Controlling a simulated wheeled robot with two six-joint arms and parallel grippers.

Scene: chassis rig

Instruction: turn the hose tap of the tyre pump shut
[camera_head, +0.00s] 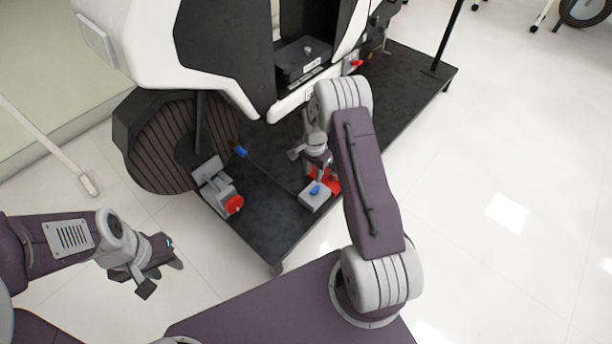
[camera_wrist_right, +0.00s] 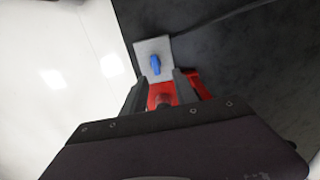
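The tyre pump is a small unit on the black platform in the head view, with a grey block (camera_head: 313,198) and red parts (camera_head: 331,180) behind it. A blue tap handle (camera_head: 315,190) sits on top of the grey block; it also shows in the right wrist view (camera_wrist_right: 155,64). My right gripper (camera_wrist_right: 160,82) is open above the pump, its fingers apart over the red part, just short of the blue handle in the picture. I cannot tell whether it touches anything. My left gripper (camera_head: 162,276) is open and empty, off the platform at lower left.
A grey device with a red knob (camera_head: 234,205) stands on the platform (camera_head: 265,235) left of the pump. A dark wheel (camera_head: 160,150) and the white vehicle body (camera_head: 150,45) rise behind. A thin hose runs from a blue fitting (camera_head: 241,152) to the pump.

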